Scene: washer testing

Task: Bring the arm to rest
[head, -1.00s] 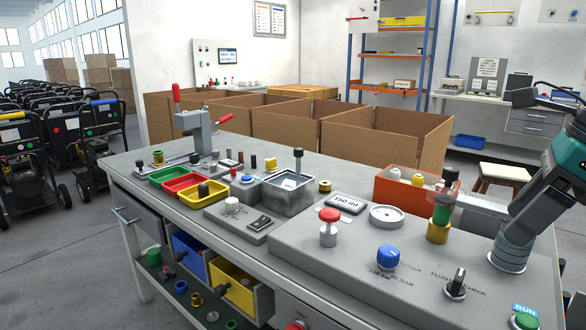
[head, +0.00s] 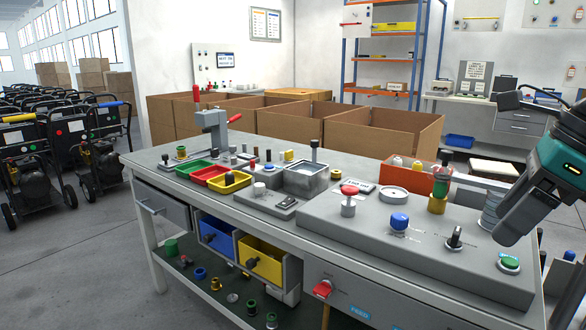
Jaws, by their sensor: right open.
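My right gripper (head: 508,222) is at the right edge of the head view, a dark grey body on a teal and black arm, pointing down and to the left. It is open, and I see nothing held in it. It hangs above the right end of the grey control panel (head: 340,235) on the workbench. It partly covers a grey ribbed cylinder (head: 489,212) behind it. My left gripper is not in view.
The panel carries a red knob (head: 348,198), a blue knob (head: 399,221), a black switch (head: 455,237) and a green button (head: 509,263). Open floor lies left of the bench.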

